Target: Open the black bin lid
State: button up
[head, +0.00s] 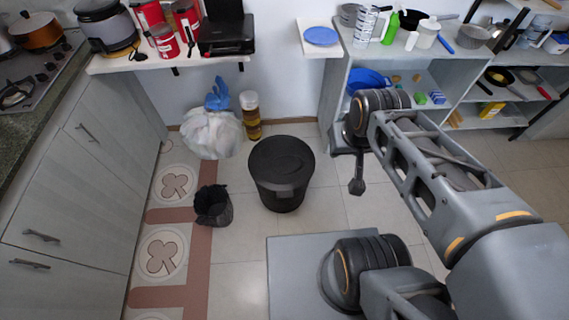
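A round black bin (281,195) stands on the tiled floor near the middle of the head view. Its black lid (280,160) lies flat over the top and looks closed, with a grey tab (285,190) at the front edge. The dark end of my arm, where my gripper (357,187) is, hangs to the right of the bin, apart from it. The fingers are too small and dark to tell whether they are open or shut. I see nothing held there.
A white bag (212,133) and a stack of jars (250,115) stand behind, by the wall. Cabinets (75,190) line the left; shelves (440,118) stand at the right. Floor around the black bin is mostly clear.

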aim_at(282, 165)
jog(key=z, duration=1.75)
jog(key=k, duration=1.35)
jog(key=u, duration=1.6)
jog(key=i, duration=0.5)
jog(key=z, duration=0.05)
